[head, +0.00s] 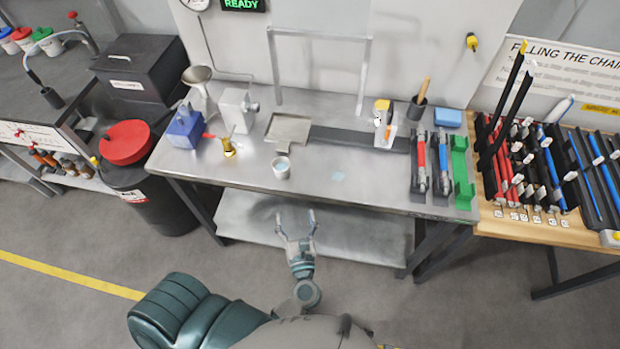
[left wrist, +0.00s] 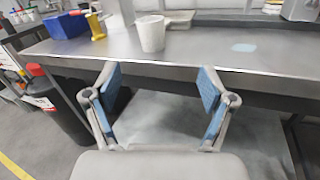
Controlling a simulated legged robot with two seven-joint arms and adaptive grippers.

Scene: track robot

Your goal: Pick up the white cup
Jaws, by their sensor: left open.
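The white cup (head: 282,168) stands upright on the metal table (head: 330,190), near its front edge; it looks to hold something bluish. In the left wrist view the cup (left wrist: 151,33) stands on the tabletop beyond my fingers. My left gripper (head: 296,222) is open and empty, in front of the table's front edge and apart from the cup. In the left wrist view its two blue-padded fingers (left wrist: 158,92) are spread wide, with the lower shelf visible between them. My right gripper is not in view.
A blue box (head: 184,130) and a yellow item (head: 229,147) stand left of the cup. A light blue patch (head: 338,176) lies right of it. Red and blue tools in trays (head: 432,165) are further right. A black bin with a red lid (head: 127,142) stands left of the table.

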